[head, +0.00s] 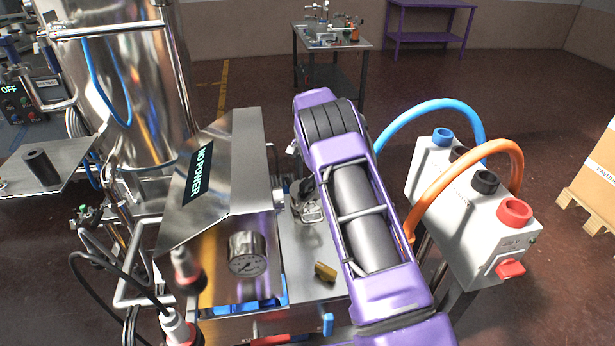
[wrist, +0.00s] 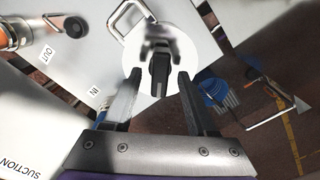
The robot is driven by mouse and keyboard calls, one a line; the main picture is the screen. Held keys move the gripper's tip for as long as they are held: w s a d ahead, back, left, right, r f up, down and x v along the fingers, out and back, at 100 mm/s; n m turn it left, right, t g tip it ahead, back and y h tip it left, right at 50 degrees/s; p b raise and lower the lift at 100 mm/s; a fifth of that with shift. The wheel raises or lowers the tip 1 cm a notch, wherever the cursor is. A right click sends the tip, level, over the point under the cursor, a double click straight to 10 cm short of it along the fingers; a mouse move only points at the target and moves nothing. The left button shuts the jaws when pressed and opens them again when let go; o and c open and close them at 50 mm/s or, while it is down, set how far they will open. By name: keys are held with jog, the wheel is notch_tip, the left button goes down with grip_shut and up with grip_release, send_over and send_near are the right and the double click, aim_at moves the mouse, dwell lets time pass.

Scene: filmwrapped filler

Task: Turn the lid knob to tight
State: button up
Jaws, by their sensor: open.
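In the wrist view, a dark knob (wrist: 160,75) with a bar-like grip stands out from a round pale disc (wrist: 186,52), which looks like the lid. Its upper part is blurred. My gripper (wrist: 159,84) is open, with one dark finger on each side of the knob. A gap shows between the knob and both fingers, so neither appears to touch it. I cannot read any tight mark by the knob. In the head view my purple arm covers this area, and the knob cannot be made out clearly.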

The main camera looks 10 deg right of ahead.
aim_at(307, 180)
notch_tip(307, 180, up, 17)
jog(key=p, duration=0.1)
dwell(0.4)
